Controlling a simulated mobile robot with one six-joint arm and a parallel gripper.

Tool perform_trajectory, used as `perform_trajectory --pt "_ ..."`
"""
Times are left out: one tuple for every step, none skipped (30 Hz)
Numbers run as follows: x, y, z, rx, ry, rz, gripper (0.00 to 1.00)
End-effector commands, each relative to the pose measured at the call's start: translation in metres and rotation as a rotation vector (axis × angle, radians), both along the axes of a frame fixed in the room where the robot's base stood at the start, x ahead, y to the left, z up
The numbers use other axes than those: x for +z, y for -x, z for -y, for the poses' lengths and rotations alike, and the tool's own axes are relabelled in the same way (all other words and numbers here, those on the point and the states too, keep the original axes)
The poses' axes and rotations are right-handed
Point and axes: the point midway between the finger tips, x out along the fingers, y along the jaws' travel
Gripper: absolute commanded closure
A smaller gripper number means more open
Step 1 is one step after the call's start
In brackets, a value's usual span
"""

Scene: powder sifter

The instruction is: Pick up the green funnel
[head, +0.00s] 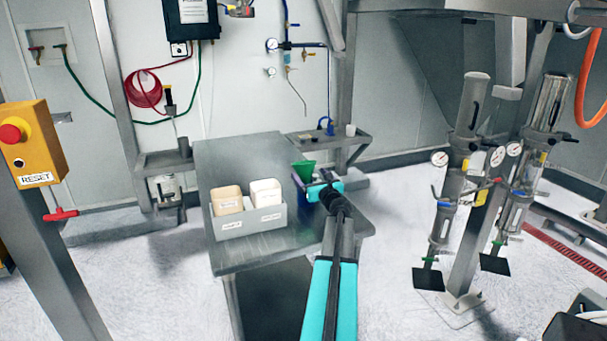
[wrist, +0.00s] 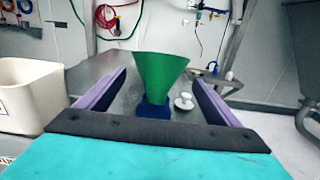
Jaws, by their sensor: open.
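The green funnel (head: 304,168) stands wide end up on the grey table, near its right side. In the wrist view the funnel (wrist: 160,75) rises from a dark blue base or holder (wrist: 153,110). My gripper (head: 308,184) reaches over the table at the funnel. In the wrist view its two purple fingers (wrist: 160,88) are spread, one on each side of the funnel, with a gap to both. The gripper is open and holds nothing. How far the fingertips are from the funnel in depth is hard to tell.
A grey tray (head: 250,222) with two containers, one beige (head: 227,200) and one white (head: 266,192), stands left of the funnel. A small white knobbed object (wrist: 184,102) sits just right of the funnel. The table's (head: 235,150) back part is clear.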

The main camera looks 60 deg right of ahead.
Motion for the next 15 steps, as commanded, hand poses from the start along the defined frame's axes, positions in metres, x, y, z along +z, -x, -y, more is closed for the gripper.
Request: perform_trajectory --pt "0.000 0.000 0.001 0.000 0.000 0.000 0.14" --pt "0.000 -0.001 0.001 0.000 0.000 0.000 0.14" --pt "0.001 -0.002 0.002 0.000 0.000 0.000 0.14" --pt "0.001 -0.003 0.003 0.000 0.000 0.000 0.14" --pt "0.001 -0.005 0.004 0.000 0.000 0.000 0.14" --pt "0.001 -0.007 0.005 0.000 0.001 -0.001 0.14" --pt "0.001 -0.009 0.006 0.000 0.001 -0.001 0.14" --pt "0.002 -0.011 0.008 0.000 0.000 -0.001 0.14" --pt "0.002 -0.014 0.010 0.000 0.000 -0.001 0.14" --pt "0.002 -0.017 0.011 0.000 0.000 0.000 0.14" --pt "0.002 -0.019 0.013 0.000 0.000 0.000 0.14" --pt "0.003 -0.022 0.015 0.000 -0.001 0.001 0.14" --pt "0.003 -0.025 0.016 0.000 -0.001 0.001 0.14" --pt "0.003 -0.027 0.018 0.000 -0.001 0.001 0.14" --pt "0.002 -0.030 0.020 0.000 0.000 0.000 0.14"
